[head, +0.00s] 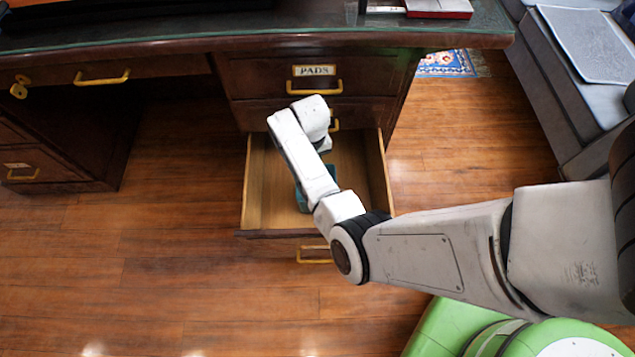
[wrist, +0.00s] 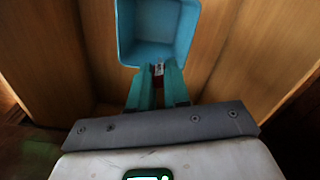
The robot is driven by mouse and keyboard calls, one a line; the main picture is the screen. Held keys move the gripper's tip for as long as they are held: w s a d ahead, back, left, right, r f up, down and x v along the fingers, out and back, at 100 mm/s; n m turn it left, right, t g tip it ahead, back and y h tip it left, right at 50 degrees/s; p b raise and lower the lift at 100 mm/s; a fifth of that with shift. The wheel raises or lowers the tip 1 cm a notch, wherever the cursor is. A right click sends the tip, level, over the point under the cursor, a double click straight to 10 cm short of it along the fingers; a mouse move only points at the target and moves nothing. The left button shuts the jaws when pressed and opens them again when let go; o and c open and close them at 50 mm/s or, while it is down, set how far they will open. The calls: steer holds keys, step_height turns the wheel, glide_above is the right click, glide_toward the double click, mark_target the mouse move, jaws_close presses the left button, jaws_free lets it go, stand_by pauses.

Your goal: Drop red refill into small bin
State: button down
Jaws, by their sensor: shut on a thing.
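The small bin (wrist: 127,35) is light blue and open-topped, and stands inside the open drawer in the wrist view. In the head view, a teal part of it (head: 302,200) shows beside my arm; the rest is hidden. My gripper (wrist: 158,72) has teal fingers, shut on the red refill (wrist: 158,79), a small red piece with a pale end showing between the fingertips. The fingertips are at the bin's near edge in the wrist view; I cannot tell their height over it. In the head view my arm hides the fingers and the refill.
The wooden drawer (head: 256,190) is pulled out from the dark desk, with bare floor inside around the bin. A closed drawer labelled PADS (head: 314,71) is above it. A grey cushioned seat (head: 570,110) stands at the right. Open wood floor (head: 150,260) lies to the left.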

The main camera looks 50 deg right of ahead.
steer(key=shift+m, duration=0.4)
steer(key=f, duration=0.1)
steer(key=d+f+b, duration=0.1)
steer(key=s+d+f+b, duration=0.1)
steer(key=shift+f, duration=0.35)
step_height(320, 180, down, 6)
steer(key=b, duration=0.7)
steer(key=shift+r, duration=0.1)
steer(key=c, duration=1)
jaws_free()
step_height(320, 180, up, 11)
steer(key=p, duration=0.5)
steer(key=shift+a, duration=0.1)
